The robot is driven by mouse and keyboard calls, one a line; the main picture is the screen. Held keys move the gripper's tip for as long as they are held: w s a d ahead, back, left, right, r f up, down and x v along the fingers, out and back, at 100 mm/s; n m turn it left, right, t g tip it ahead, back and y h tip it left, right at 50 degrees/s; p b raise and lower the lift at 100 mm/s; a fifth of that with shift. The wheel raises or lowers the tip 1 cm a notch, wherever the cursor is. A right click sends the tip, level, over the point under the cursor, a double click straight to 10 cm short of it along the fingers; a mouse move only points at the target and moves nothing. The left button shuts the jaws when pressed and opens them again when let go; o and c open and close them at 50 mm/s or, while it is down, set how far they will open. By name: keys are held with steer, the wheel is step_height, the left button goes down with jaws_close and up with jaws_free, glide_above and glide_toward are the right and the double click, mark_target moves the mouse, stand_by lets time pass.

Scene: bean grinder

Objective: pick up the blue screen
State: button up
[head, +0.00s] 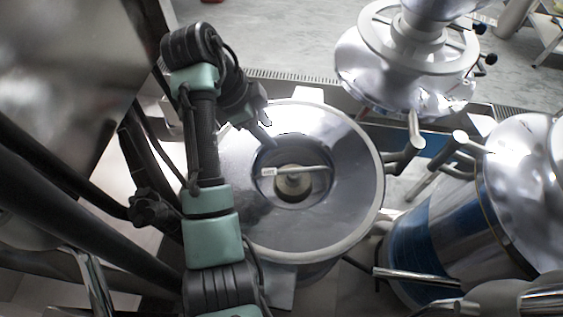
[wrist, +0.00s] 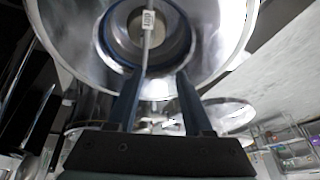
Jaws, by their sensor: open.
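A wide metal bowl (head: 345,215) of the grinder stands in the middle of the head view. A dark bluish ring (head: 262,190) lies around its central opening; it also shows in the wrist view (wrist: 107,40). I cannot tell whether this ring is the blue screen. A pale bar with a small label (head: 300,171) crosses the opening, and it also shows in the wrist view (wrist: 148,38). My gripper (head: 268,138) is over the upper left of the bowl, near the ring. In the wrist view its fingers (wrist: 158,78) are apart with nothing visibly held.
A shiny metal vessel (head: 385,70) stands behind at upper right. A metal drum (head: 470,215) with a blue band (head: 415,235) stands at right. Metal pipes (head: 405,150) reach close to the bowl's right rim. Floor (head: 290,40) is open behind.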

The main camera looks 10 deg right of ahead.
steer(key=s+f+g, duration=0.1)
steer(key=s+f, duration=0.1)
glide_toward(292, 171)
steer(key=shift+w+d+f+m, duration=0.1)
steer(key=shift+d+f+m, duration=0.1)
steer(key=shift+f, duration=0.2)
steer(key=shift+w+d+f+m, duration=0.1)
steer(key=shift+d+f, duration=0.05)
steer(key=shift+f, duration=0.3)
steer(key=p+x, duration=0.2)
steer(key=x, duration=0.3)
steer(key=shift+s+d+f, duration=0.15)
steer(key=shift+d, duration=0.15)
steer(key=shift+d+f, duration=0.15)
steer(key=shift+f, duration=0.3)
steer(key=shift+f, duration=0.2)
jaws_close()
steer(key=shift+s+f, duration=0.1)
stand_by(0.6)
